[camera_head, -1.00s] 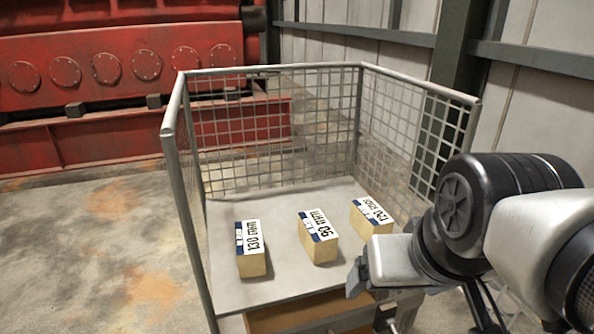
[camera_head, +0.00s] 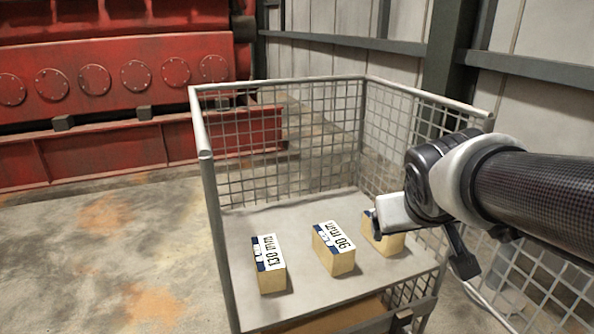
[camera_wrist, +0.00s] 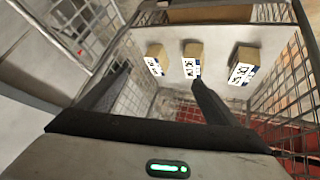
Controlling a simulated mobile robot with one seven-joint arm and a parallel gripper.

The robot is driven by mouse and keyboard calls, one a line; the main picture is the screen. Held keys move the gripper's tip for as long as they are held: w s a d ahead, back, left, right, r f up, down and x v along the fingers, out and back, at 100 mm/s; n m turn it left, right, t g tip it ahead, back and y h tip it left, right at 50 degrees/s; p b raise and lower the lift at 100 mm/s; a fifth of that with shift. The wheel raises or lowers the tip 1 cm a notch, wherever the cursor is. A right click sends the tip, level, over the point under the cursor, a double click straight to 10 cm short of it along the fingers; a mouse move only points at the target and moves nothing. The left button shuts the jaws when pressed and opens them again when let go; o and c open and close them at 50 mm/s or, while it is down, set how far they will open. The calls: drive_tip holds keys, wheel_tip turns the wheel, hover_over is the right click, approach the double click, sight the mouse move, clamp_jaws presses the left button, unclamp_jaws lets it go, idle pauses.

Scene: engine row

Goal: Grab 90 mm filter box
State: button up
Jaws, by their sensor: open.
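The 90 mm filter box (camera_head: 334,248) is a tan carton with a white and blue label. It stands in the middle of three boxes on the grey floor of a mesh cage. In the wrist view the middle box (camera_wrist: 191,66) appears beyond the tip of the right-hand finger, apart from it. My gripper (camera_wrist: 160,78) is open and empty, with its two dark fingers spread.
The 130 mm box (camera_head: 269,268) stands left of the 90 mm box, and another box (camera_head: 384,240) stands to its right, with gaps between. The mesh cage (camera_head: 285,140) has a raised rim and side walls. A red engine (camera_head: 110,85) is behind at left.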

drive_tip(key=w+d+r, duration=0.1)
drive_tip(key=w+d, duration=0.1)
drive_tip(key=w, duration=0.2)
drive_tip(key=n+t+y+b, duration=0.45)
drive_tip(key=y+b, duration=0.25)
drive_tip(key=b, duration=0.5)
approach(337, 241)
drive_tip(key=shift+m+t, duration=0.35)
drive_tip(key=shift+t, duration=0.1)
drive_tip(key=b+x, duration=0.1)
drive_tip(key=x, duration=0.3)
drive_tip(key=b+x, duration=0.1)
drive_tip(key=x, duration=0.3)
drive_tip(key=f+b+x, duration=0.1)
drive_tip(key=b+x, duration=0.1)
drive_tip(key=x, duration=0.2)
drive_tip(key=shift+w+a+f, duration=0.1)
drive_tip(key=shift+a, duration=0.05)
drive_tip(key=c, duration=1.6)
